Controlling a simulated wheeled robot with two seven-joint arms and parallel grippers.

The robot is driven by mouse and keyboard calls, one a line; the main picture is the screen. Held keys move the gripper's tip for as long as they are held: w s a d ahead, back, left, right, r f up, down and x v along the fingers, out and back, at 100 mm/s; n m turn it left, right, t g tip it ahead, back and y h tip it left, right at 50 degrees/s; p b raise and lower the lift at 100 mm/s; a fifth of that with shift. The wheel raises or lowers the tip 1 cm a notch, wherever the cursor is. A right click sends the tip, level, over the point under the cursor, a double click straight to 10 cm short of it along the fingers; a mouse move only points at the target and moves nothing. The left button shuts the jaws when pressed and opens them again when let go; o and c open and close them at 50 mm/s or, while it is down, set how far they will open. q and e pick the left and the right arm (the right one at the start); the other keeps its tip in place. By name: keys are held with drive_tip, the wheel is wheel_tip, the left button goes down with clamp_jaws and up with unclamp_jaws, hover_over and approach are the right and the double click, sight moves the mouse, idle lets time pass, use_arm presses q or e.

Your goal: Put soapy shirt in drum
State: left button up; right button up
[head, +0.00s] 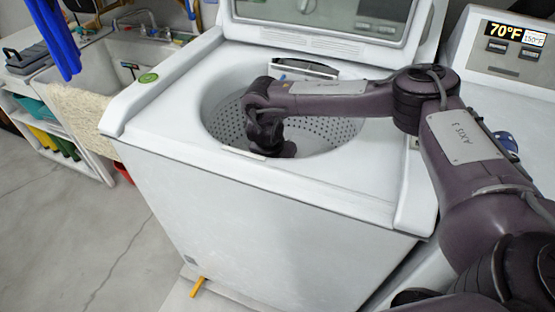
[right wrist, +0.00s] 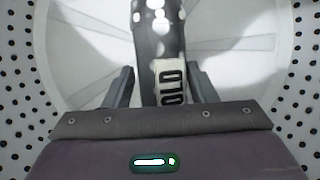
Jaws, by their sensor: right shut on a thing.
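The top-load washer (head: 290,215) stands open, with its perforated metal drum (head: 340,135) showing. My right arm reaches over the opening from the right, and its wrist and gripper point down into the drum; the fingertips are hidden in the head view. In the right wrist view, my right gripper (right wrist: 163,82) is shut on a dark item with white suds-like spots, seemingly the soapy shirt (right wrist: 158,42). A white patch lettered "OLD" shows between the fingers. The item is inside the drum, over its pale ribbed bottom. My left gripper is not in view.
The raised lid (head: 320,15) is behind the opening. A second machine (head: 510,80) with a 70°F display is at the right. A sink (head: 105,65) with a beige towel (head: 75,100) and hanging blue cloth (head: 55,40) is at the left. The floor at front left is clear.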

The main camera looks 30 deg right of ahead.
drive_tip(key=shift+f, duration=0.5)
drive_tip(key=o, duration=1)
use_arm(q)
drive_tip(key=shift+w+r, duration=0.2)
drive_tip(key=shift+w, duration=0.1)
use_arm(e)
drive_tip(key=shift+o, duration=0.2)
drive_tip(key=shift+r, duration=0.25)
drive_tip(key=p+v, duration=0.1)
drive_tip(key=v, duration=0.5)
drive_tip(key=shift+w+r, duration=0.15)
drive_tip(key=shift+r, duration=0.1)
drive_tip(key=p+v, duration=0.2)
drive_tip(key=v, duration=0.3)
drive_tip(key=shift+r, duration=0.25)
use_arm(q)
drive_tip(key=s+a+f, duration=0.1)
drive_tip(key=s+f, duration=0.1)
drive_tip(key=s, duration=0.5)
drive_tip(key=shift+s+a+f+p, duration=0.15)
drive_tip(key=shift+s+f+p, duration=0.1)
drive_tip(key=shift+p, duration=0.1)
use_arm(e)
drive_tip(key=shift+s+a+r, duration=0.15)
drive_tip(key=shift+s+r, duration=0.15)
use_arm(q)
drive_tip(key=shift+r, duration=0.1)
